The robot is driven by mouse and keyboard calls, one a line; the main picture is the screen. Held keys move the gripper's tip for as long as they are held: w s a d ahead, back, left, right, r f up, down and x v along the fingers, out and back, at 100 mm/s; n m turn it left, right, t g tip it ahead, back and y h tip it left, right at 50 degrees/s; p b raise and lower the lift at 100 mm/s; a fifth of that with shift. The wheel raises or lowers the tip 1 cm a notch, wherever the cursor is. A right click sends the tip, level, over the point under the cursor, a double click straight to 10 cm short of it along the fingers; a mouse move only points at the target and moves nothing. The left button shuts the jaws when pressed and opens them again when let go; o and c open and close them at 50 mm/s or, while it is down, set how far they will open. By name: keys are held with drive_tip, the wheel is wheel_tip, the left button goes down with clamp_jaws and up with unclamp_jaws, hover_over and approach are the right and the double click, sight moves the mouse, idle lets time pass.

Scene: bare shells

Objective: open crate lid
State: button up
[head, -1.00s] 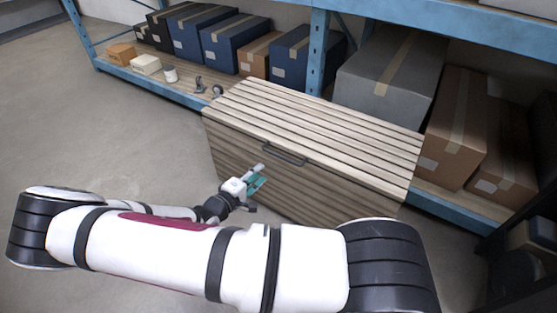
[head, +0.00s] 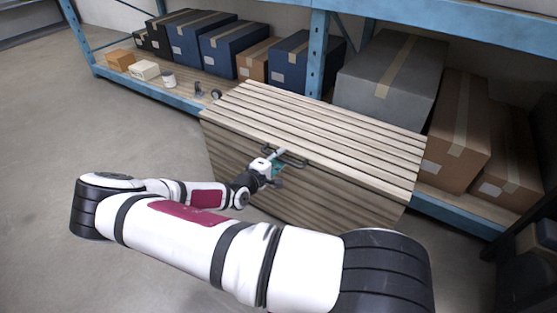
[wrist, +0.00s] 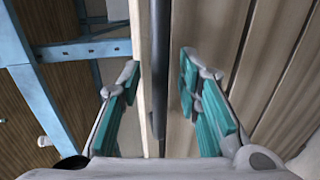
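A slatted wooden crate (head: 300,190) stands on the floor in front of the shelf. Its slatted lid (head: 325,120) lies shut on top. A dark bar handle (head: 297,160) sits at the lid's front edge. My gripper (head: 277,160) is at the crate's front, close to the handle's left part. In the wrist view my gripper (wrist: 157,85) is open, its teal-padded fingers apart. The dark handle bar (wrist: 159,75) runs between the two fingers there, with a gap visible on each side. Contact with the handle is not visible.
A blue shelf rack (head: 318,60) stands behind the crate with several boxes. A grey box (head: 385,85) and a brown box (head: 455,130) sit behind and right of the lid. The floor (head: 100,130) to the left is clear.

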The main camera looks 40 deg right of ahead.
clamp_jaws()
